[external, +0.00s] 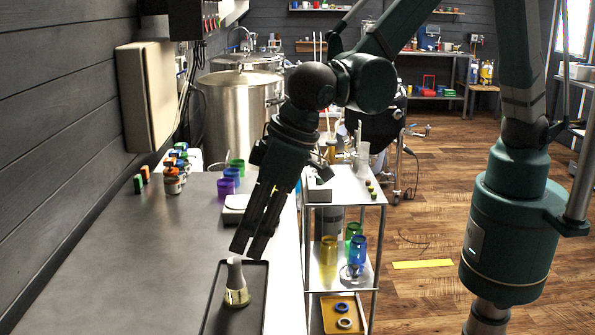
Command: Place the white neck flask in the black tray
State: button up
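The white neck flask (237,296) has a pale neck and a yellowish, shiny lower body. It appears upright within the outline of the black tray (252,312), near the tray's far end. The tray lies on the grey counter near its right edge, its near end cut off by the picture's bottom. My gripper (251,250) points down just above and slightly right of the flask's neck. Its two dark fingers look parted, with nothing seen between them. The fingertips and the neck appear close but apart; the exact gap in depth cannot be told.
A small white scale-like device (235,209) and purple, blue and green cups (226,187) stand farther back on the counter. Orange-lidded jars (173,183) stand at the left. A metal cart (345,262) with coloured jars is to the right. The counter's left front is clear.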

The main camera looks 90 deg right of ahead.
jog(key=shift+v, duration=1.4)
jog(key=shift+d, duration=0.1)
jog(key=s+d+r, duration=0.6)
jog(key=d, duration=0.4)
jog(key=s+d+r, duration=0.7)
jog(key=d, duration=0.4)
jog(key=s+d+t, duration=0.1)
jog(key=s+d, duration=0.6)
jog(key=s, duration=0.3)
jog(key=s+d+t, duration=0.1)
jog(key=s+d, duration=0.6)
jog(key=s, duration=0.3)
jog(key=shift+s+d+f+t, duration=0.15)
jog(key=shift+s+f+t, duration=0.1)
jog(key=shift+f+t, duration=0.1)
